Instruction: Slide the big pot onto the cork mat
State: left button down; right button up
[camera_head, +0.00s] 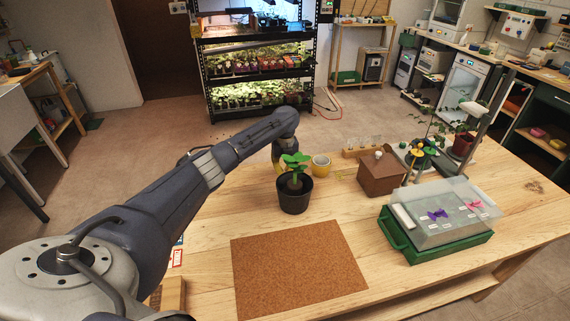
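The big pot (295,200) is black and holds a leafy green seedling. It stands upright on the wooden table, just behind the far edge of the cork mat (297,272) and apart from it. The mat is brown, flat and bare. My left arm reaches in from the left, and its wrist bends down behind the pot on the far side. The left fingers are hidden behind the plant and pot, so I cannot see whether they are open or touching it. My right gripper is not in view.
A small yellow pot (321,165) stands behind and right of the big pot. A brown house-shaped box (381,174) and a green tray with a clear lid (437,244) stand to the right. A wooden block (173,294) lies at the lower left.

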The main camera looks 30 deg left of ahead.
pick_arm(q)
jog(key=shift+f, duration=0.75)
jog(key=shift+s+d, duration=0.1)
jog(key=shift+d, duration=0.05)
jog(key=shift+s+d, duration=1.25)
jog(key=shift+d, duration=0.05)
